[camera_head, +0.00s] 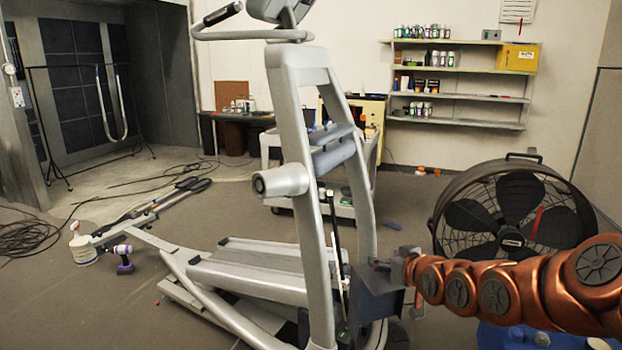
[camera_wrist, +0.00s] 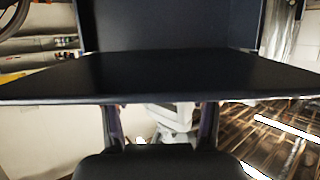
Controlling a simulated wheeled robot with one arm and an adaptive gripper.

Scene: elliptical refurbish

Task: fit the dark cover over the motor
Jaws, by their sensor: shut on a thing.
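The dark cover (camera_head: 374,296) is a blue-grey, box-like piece held beside the front upright of the grey elliptical machine (camera_head: 300,130). My gripper (camera_head: 384,264) is shut on the cover near its top edge, at the end of my copper arm. In the wrist view the cover (camera_wrist: 160,78) fills the upper middle as a wide dark panel with a raised wall behind it. My gripper's fingers (camera_wrist: 159,112) reach to the panel's near edge there. I cannot make out the motor in either view; the cover and the machine's frame may hide it.
A large black floor fan (camera_head: 515,215) stands close behind my arm at the right. A wheeled cart (camera_head: 340,205) stands behind the machine.

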